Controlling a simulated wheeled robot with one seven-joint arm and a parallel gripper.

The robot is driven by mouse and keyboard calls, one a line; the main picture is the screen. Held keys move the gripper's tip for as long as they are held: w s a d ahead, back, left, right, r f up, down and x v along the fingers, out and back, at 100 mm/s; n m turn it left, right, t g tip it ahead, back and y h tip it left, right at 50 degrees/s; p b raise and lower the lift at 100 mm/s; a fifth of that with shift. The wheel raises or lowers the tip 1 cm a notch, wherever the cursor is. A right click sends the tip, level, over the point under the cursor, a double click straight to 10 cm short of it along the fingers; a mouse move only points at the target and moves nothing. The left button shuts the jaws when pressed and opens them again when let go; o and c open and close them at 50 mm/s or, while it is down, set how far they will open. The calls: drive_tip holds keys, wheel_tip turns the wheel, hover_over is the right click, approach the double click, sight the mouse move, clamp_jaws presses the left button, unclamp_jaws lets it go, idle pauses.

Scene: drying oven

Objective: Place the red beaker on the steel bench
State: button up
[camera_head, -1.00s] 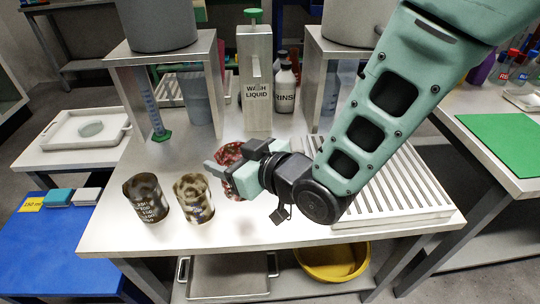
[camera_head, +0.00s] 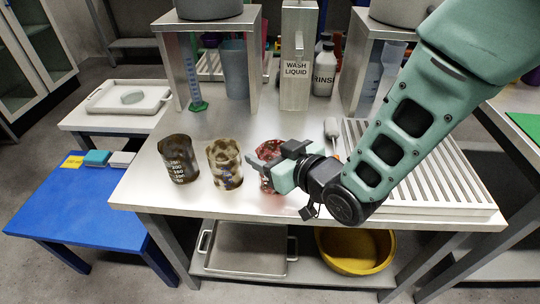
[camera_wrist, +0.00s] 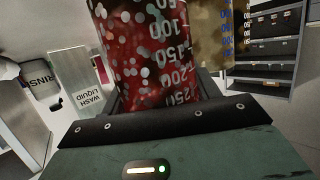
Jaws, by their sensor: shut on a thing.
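The red beaker (camera_head: 268,151) is at the front middle of the steel bench (camera_head: 225,118), partly hidden by my gripper (camera_head: 278,166). My gripper is shut on it from the right. In the wrist view the red beaker (camera_wrist: 150,50) fills the space between the fingers, with white volume marks on its wall. It looks upright. In the head view it stands just right of two other beakers, close to the bench top. I cannot tell whether its base touches the bench.
A dark brown beaker (camera_head: 178,160) and a mottled brown-white beaker (camera_head: 224,165) stand to the left. A slatted drying rack (camera_head: 425,170) lies to the right. The wash liquid dispenser (camera_head: 297,70) and rinse bottle (camera_head: 325,72) stand behind. A blue table (camera_head: 80,215) is at left.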

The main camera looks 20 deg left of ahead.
drive_tip(key=shift+f, duration=0.4)
drive_tip(key=shift+f, duration=0.2)
drive_tip(key=o, duration=0.7)
drive_tip(key=shift+r, duration=0.1)
